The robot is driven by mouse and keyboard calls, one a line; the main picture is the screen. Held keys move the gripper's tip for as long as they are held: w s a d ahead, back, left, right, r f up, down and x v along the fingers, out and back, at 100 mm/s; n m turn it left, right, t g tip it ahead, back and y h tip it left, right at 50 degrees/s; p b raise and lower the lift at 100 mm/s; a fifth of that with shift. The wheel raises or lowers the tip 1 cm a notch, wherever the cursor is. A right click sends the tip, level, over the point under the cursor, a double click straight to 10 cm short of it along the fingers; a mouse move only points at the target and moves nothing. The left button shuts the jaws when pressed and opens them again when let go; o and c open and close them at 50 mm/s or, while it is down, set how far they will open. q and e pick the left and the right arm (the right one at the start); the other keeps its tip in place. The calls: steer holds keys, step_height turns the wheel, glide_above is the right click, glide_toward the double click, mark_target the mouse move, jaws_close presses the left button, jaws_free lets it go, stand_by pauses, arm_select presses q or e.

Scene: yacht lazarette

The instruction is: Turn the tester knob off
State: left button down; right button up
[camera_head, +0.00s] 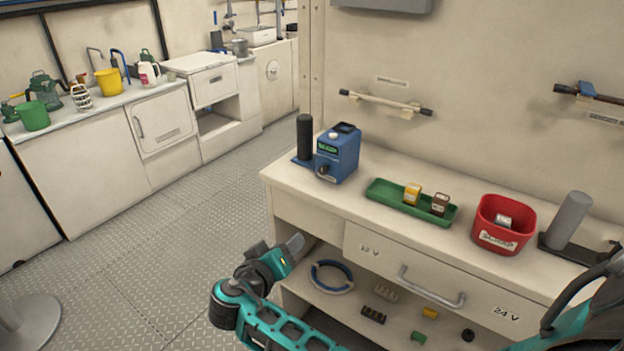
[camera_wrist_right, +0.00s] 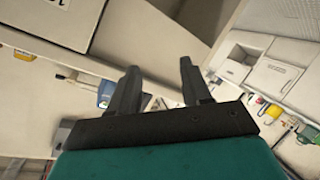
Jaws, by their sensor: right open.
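The tester is a blue box (camera_head: 338,155) with a green display, standing at the left end of the workbench. Its dark knob (camera_head: 323,172) is on the lower front face; its setting is too small to read. My right gripper (camera_head: 294,246) is in front of the bench's left end, below the bench top and well apart from the tester. In the right wrist view its two dark fingers (camera_wrist_right: 160,82) are spread with nothing between them. My left gripper is not in view.
A dark cylinder (camera_head: 304,137) stands left of the tester. A green tray (camera_head: 410,207) with small boxes and a red bin (camera_head: 503,225) are to the right. A drawer handle (camera_head: 432,290) sticks out below. Bare bench top lies in front of the tester.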

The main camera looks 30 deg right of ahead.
mark_target(322, 172)
step_height(322, 172, up, 10)
steer(key=w+m+g+h, duration=0.1)
steer(key=w+m+h, duration=0.1)
steer(key=m+h, duration=0.3)
steer(key=x, duration=0.4)
steer(key=p+x, duration=0.1)
steer(key=x, duration=0.7)
steer(key=shift+s+d, duration=0.25)
steer(key=shift+d, duration=0.2)
steer(key=shift+c, duration=0.3)
steer(key=shift+f, duration=0.1)
jaws_close()
